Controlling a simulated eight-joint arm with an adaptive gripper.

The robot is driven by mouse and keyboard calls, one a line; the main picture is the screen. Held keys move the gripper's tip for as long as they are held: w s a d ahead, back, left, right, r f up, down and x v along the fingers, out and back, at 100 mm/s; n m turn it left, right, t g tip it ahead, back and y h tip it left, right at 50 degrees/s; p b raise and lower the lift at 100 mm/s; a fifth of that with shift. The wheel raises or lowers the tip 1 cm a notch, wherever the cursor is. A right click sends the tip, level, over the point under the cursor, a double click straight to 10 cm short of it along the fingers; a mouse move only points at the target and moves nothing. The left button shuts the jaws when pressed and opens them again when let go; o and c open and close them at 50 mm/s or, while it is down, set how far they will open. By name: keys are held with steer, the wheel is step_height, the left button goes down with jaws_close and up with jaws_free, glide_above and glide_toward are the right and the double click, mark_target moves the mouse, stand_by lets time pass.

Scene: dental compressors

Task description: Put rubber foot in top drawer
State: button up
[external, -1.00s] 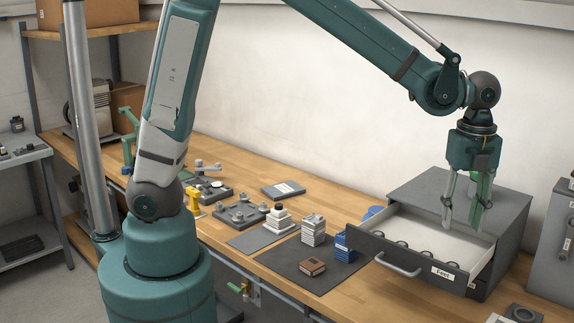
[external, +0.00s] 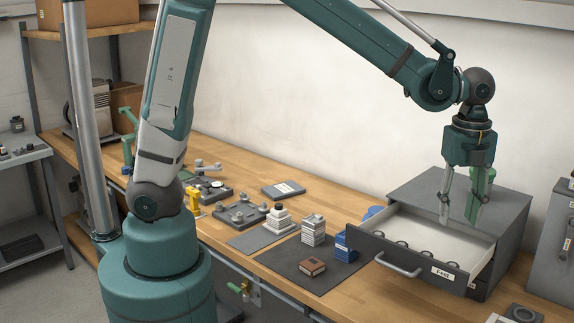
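A grey cabinet (external: 470,195) stands at the right of the bench. Its drawer (external: 412,260) is pulled out, with a bar handle and a label that seems to read "Feet". Several small dark round pieces, which look like rubber feet (external: 425,252), lie inside along the drawer's front wall. My gripper (external: 459,220) points down over the drawer's right half, its two fingers apart. I see nothing between them. How far the tips are above the drawer floor is hard to tell. No separate rubber foot can be made out for certain outside the drawer.
A white stepped part (external: 279,219) stands farther left. A grey box (external: 555,245) stands close right of the cabinet.

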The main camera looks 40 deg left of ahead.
steer(key=w+a+r+n+t, duration=0.1)
steer(key=a+r+n, duration=0.25)
steer(key=a, duration=0.65)
steer(key=w+a+r+n+t+h, duration=0.1)
steer(key=w+a+r+n, duration=0.15)
steer(key=a+n, duration=0.45)
steer(key=a+r+n+t, duration=0.1)
steer(key=a+r+n, duration=0.15)
steer(key=a, duration=0.95)
steer(key=s+a+n+t, duration=0.1)
steer(key=s+a+n, duration=0.2)
steer(key=a, duration=0.5)
steer(key=s+a+n+t, duration=0.1)
steer(key=s+a+n, duration=0.2)
steer(key=a+n, duration=0.3)
steer(key=s+a+n+t+y, duration=0.1)
steer(key=s+a+n+t, duration=0.1)
steer(key=a, duration=0.9)
steer(key=shift+s+f+n, duration=0.15)
steer(key=shift+s+n, duration=0.7)
steer(key=shift+n, duration=0.35)
steer(key=shift+f, duration=0.15)
step_height(320, 180, down, 15)
steer(key=b, duration=1.5)
steer(key=shift+r, duration=0.2)
steer(key=shift+c, duration=0.2)
